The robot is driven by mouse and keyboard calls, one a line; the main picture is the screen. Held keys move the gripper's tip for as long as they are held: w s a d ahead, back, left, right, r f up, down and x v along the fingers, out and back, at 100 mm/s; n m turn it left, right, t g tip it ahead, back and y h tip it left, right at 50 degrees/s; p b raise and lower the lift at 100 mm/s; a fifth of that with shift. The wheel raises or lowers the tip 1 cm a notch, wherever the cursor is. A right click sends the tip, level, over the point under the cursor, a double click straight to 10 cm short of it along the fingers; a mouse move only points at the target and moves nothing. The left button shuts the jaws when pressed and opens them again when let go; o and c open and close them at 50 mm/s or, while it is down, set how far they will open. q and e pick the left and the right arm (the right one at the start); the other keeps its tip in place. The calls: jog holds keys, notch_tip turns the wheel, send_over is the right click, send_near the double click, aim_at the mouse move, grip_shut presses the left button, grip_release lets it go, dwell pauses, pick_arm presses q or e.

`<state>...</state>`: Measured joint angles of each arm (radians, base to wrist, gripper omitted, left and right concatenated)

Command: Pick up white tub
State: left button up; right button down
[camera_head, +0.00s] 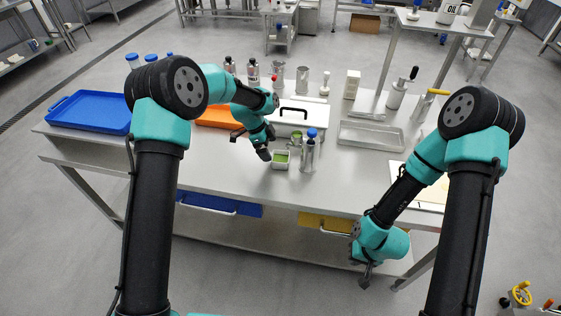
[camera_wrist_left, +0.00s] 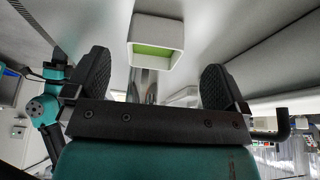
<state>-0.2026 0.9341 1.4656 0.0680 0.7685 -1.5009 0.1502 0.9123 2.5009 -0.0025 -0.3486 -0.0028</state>
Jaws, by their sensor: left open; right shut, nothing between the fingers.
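The white tub (camera_head: 281,164) is a small square container with green contents. It stands upright on the metal table, left of a clear bottle with a blue cap (camera_head: 310,150). In the left wrist view the tub (camera_wrist_left: 157,62) shows beyond and between my open fingertips, apart from them. My left gripper (camera_head: 265,152) is open and empty, just left of the tub in the head view; its fingers also show in the left wrist view (camera_wrist_left: 157,80). My right gripper (camera_head: 366,277) is shut and empty, low in front of the table's front edge.
An orange tray (camera_head: 215,117) and a blue tray (camera_head: 90,112) lie to the left. A metal tray (camera_head: 370,135) lies right. The table in front of the tub is clear.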

pick_arm(q)
jog(key=shift+s+x, duration=0.2)
jog(key=shift+x, duration=2.4)
jog(key=shift+a, duration=0.1)
jog(key=c, duration=1)
jog(key=shift+r, duration=0.55)
jog(key=r, duration=0.2)
jog(key=shift+s+r, duration=0.25)
jog(key=shift+r, duration=0.05)
jog(key=s, duration=0.5)
jog(key=s+d+r, duration=0.1)
jog(key=s, duration=0.9)
jog(key=shift+s+d+r, duration=0.15)
jog(key=shift+s+d, duration=0.05)
jog(key=shift+s, duration=0.05)
